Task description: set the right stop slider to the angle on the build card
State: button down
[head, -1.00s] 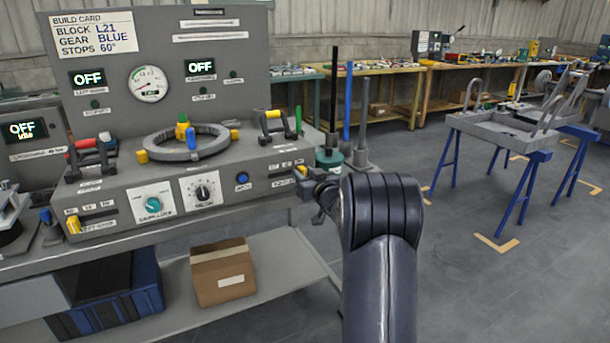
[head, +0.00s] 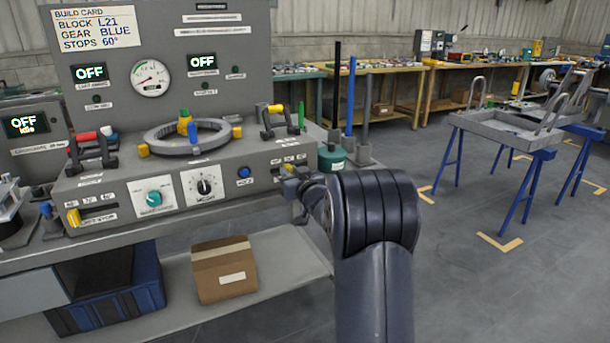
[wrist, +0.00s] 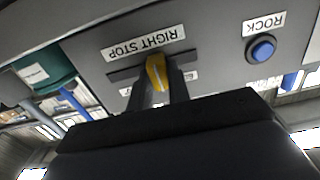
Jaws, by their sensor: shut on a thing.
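The build card (head: 95,28) on the upright panel reads BLOCK L21, GEAR BLUE, STOPS 60°. The right stop slider has a yellow knob (wrist: 157,72) in a dark slot beside the upside-down RIGHT STOP label (wrist: 143,44) in the wrist view. My gripper (wrist: 160,88) is shut on this knob, with a finger on each side. In the head view my gripper (head: 290,173) is at the right end of the console front and mostly hides the slider. The scale marks are partly hidden and too small to read.
A blue button (wrist: 262,49) labelled ROCK sits beside the slider. The left stop slider's yellow knob (head: 73,217) is at the left end of its slot. A green canister (head: 331,157) and upright posts stand just right of the console. The floor right is open up to blue trestles (head: 530,190).

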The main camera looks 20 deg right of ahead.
jog(key=shift+a+b, duration=0.35)
jog(key=shift+a, duration=1.2)
jog(key=c, duration=1.3)
grip_release()
jog(key=shift+a, duration=0.15)
jog(key=shift+s, duration=0.15)
jog(key=p, duration=0.1)
send_near(274, 169)
jog(key=s, duration=0.4)
jog(key=shift+s+f, duration=0.1)
jog(key=shift+s, duration=0.2)
